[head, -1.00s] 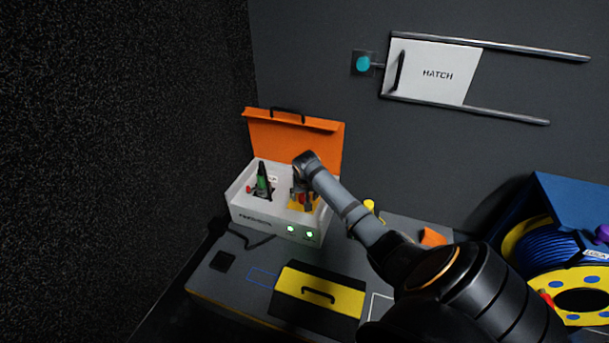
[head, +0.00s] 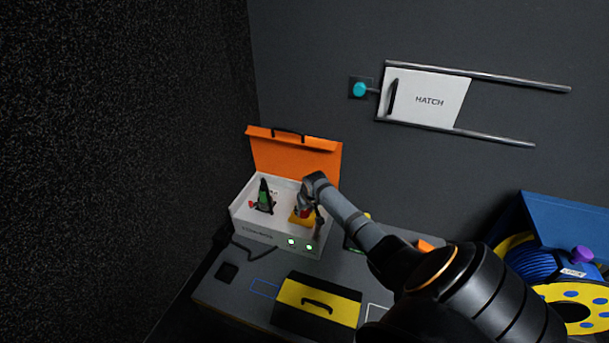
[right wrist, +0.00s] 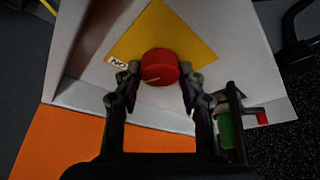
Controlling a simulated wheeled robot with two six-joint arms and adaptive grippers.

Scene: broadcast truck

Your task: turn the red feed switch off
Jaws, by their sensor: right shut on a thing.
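The red feed switch is a round red knob (right wrist: 160,67) with a pale line on its face, on a yellow plate (right wrist: 197,40). A small white label (right wrist: 118,62), seemingly reading ON upside down, lies beside it. In the head view the yellow plate (head: 294,219) is inside the open white box (head: 254,231), at its right side. My right gripper (right wrist: 160,78) is shut on the red knob, one finger on each side. In the head view this gripper (head: 305,211) covers most of the knob. My left gripper is not in view.
A green-and-black switch (head: 264,196) with red parts stands left in the box. Two lit lamps (head: 291,241) are on its front. The orange lid (head: 295,156) stands open behind. A yellow-and-black case (head: 318,299) lies in front; a cable drum (head: 565,290) is far right.

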